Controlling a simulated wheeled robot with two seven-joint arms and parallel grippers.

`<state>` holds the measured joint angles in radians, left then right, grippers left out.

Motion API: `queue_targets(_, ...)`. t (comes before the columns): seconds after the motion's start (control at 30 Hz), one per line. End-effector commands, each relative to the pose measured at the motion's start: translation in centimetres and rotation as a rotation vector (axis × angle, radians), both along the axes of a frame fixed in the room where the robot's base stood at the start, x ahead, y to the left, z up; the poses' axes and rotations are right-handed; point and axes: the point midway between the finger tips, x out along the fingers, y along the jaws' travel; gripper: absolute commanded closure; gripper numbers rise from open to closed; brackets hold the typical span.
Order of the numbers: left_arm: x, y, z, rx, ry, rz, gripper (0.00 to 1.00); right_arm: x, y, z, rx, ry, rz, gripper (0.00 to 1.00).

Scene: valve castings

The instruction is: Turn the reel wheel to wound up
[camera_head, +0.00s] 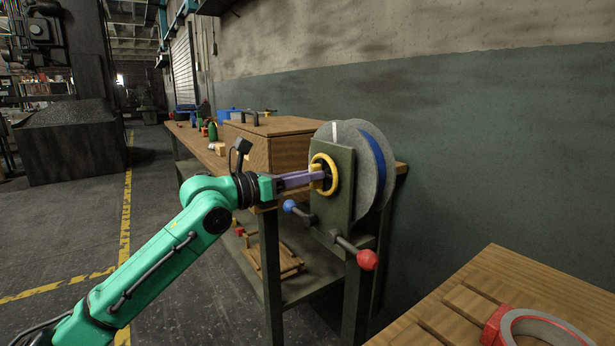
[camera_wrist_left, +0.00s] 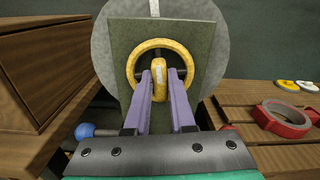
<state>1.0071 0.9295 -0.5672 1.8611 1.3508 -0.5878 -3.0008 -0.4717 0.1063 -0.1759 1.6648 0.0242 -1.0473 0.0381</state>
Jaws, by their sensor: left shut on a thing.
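The reel wheel is a yellow handwheel (camera_head: 331,175) on a dark green upright plate (camera_head: 345,205) at the end of the workbench. Behind the plate is a grey reel (camera_head: 367,140) with a blue band. My left gripper (camera_head: 318,178) reaches in from the left with its purple fingers at the wheel. In the left wrist view the fingers (camera_wrist_left: 160,80) are shut on the yellow part at the wheel's centre (camera_wrist_left: 159,74), inside the yellow rim (camera_wrist_left: 133,66). A pale mark (camera_wrist_left: 155,8) shows at the top of the reel. My right gripper is not in view.
A bar with a blue knob (camera_head: 289,206) and a red knob (camera_head: 367,260) sits below the wheel. A wooden box (camera_head: 265,148) stands on the bench behind. A slatted wooden table (camera_head: 500,275) with a red tape roll (camera_head: 495,325) is at lower right.

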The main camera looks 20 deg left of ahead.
Motion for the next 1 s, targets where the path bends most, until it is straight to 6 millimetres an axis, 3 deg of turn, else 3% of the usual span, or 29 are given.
queue_targets(0.33, 0.0, 0.0, 0.0, 0.003, -0.001, 0.000, 1.00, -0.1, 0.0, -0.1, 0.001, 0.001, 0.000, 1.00)
queue_targets(0.37, 0.0, 0.0, 0.0, 0.003, -0.001, 0.000, 0.74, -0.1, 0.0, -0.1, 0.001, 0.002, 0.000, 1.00)
queue_targets(0.43, 0.0, 0.0, 0.0, 0.003, -0.001, 0.000, 0.47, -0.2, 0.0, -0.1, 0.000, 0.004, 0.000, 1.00)
queue_targets(0.83, -0.3, 0.4, -0.1, 0.002, -0.001, 0.002, 0.47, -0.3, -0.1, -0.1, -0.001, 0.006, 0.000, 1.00)
queue_targets(1.0, -2.5, 2.1, -0.3, 0.007, -0.001, 0.004, 0.47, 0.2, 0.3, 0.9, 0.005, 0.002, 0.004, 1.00)
